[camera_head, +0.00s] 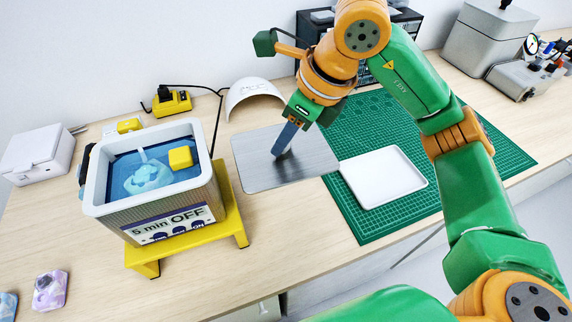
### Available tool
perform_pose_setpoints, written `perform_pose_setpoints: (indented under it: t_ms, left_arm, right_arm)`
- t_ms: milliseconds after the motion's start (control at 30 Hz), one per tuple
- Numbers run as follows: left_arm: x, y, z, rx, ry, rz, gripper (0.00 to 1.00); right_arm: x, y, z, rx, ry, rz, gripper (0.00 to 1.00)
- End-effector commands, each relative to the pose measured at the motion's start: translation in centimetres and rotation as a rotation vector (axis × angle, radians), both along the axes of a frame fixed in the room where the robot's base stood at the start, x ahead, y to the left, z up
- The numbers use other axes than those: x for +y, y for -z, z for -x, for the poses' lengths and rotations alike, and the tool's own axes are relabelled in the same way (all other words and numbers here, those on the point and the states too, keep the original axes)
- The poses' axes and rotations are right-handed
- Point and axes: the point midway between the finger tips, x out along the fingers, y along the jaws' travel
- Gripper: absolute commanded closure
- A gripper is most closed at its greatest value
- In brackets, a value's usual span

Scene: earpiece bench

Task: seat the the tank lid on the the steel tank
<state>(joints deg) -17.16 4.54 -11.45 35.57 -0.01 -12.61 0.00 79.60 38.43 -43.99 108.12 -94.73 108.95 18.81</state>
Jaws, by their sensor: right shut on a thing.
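The steel tank (103,196) stands on a yellow stand at the left. It has a white rim, an open top, blue liquid inside and a front panel reading "5 min OFF". The tank lid (258,164), a flat grey metal plate, is to the right of the tank, partly over the green mat's left edge. My right gripper (284,148) points down at the middle of the lid and is shut on it. The gripped part is hidden by the fingers. I cannot tell whether the lid rests on the bench or is slightly raised. My left gripper is not in view.
A yellow block (180,157) and a pale blue shape (148,178) show in the tank. A white tray (383,177) lies on the green mat (470,150). A white arched piece (252,92) and a yellow device (172,103) stand behind. Bare bench lies in front of the lid.

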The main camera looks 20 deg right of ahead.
Motion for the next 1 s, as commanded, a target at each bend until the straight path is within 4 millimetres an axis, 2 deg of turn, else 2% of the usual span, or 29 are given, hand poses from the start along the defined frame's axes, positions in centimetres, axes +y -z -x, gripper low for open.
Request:
perform_pose_setpoints:
  t_ms: [100,200,467,567,667,800,1000]
  left_arm:
    - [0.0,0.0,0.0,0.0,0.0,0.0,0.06]
    - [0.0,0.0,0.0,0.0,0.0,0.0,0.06]
    - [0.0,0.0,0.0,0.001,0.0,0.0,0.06]
    - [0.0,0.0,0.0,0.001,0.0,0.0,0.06]
    - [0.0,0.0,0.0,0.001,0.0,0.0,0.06]
    - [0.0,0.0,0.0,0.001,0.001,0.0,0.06]
    - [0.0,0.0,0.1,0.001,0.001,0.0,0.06]
  right_arm:
    - [0.0,-1.7,0.0,-0.002,0.0,-0.001,1.0]
    - [0.0,-2.1,0.0,0.0,0.0,-0.001,1.0]
    - [0.0,-2.1,0.0,0.001,-0.003,-0.001,1.0]
    - [-0.2,-1.5,0.2,0.007,-0.082,0.004,1.0]
    - [-0.5,-0.1,0.8,0.017,-0.314,0.014,1.0]
    - [-0.9,2.3,2.2,0.021,-0.766,0.016,1.0]
    - [-1.6,4.5,3.8,0.011,-1.272,0.014,1.0]
